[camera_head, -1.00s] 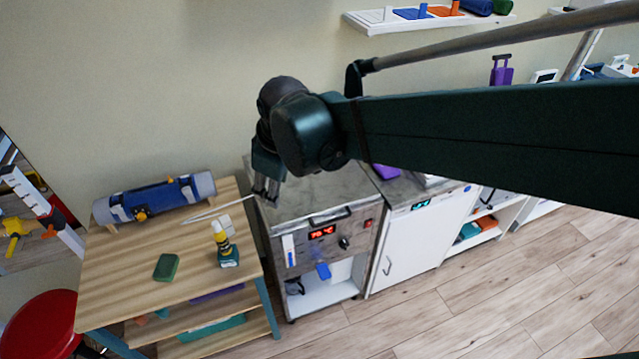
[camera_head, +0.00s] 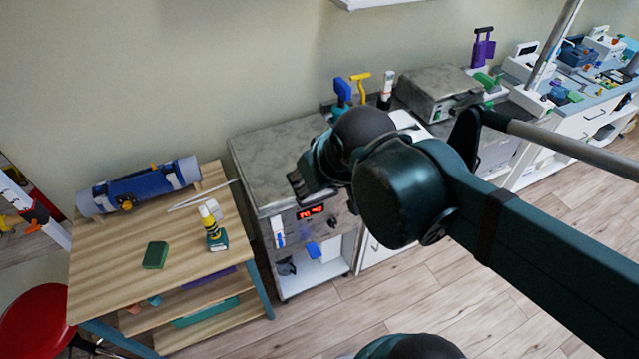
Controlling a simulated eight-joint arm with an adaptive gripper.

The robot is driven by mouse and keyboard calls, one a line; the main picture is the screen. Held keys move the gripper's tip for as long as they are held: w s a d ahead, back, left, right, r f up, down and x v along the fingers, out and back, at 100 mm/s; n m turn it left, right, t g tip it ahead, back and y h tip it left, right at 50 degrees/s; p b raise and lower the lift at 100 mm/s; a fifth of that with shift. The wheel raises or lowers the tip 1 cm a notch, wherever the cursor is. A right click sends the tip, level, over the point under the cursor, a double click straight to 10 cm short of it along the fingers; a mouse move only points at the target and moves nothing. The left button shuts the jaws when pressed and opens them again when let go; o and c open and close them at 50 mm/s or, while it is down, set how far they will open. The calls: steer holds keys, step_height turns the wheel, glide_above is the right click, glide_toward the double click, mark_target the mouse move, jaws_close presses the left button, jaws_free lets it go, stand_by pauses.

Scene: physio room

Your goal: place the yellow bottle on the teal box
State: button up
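The yellow bottle (camera_head: 209,224) has a pale cap and stands upright near the right edge of the wooden table. The small teal box (camera_head: 218,242) is directly under it, and the bottle appears to rest on its top. My gripper (camera_head: 296,186) is up and to the right of the bottle, over the front of the grey-topped cabinet and clear of both things. Its fingers look apart, with nothing seen between them.
The wooden table (camera_head: 105,262) also holds a green block (camera_head: 155,255), a blue roll (camera_head: 140,184), a white piece (camera_head: 213,208) behind the bottle, and thin pale rods. A grey-topped cabinet (camera_head: 262,160) stands to the right. A red stool (camera_head: 40,325) is front left.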

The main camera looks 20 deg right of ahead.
steer(key=shift+s+d+f+m, duration=0.1)
steer(key=shift+s+d+m, duration=0.45)
steer(key=shift+s, duration=0.2)
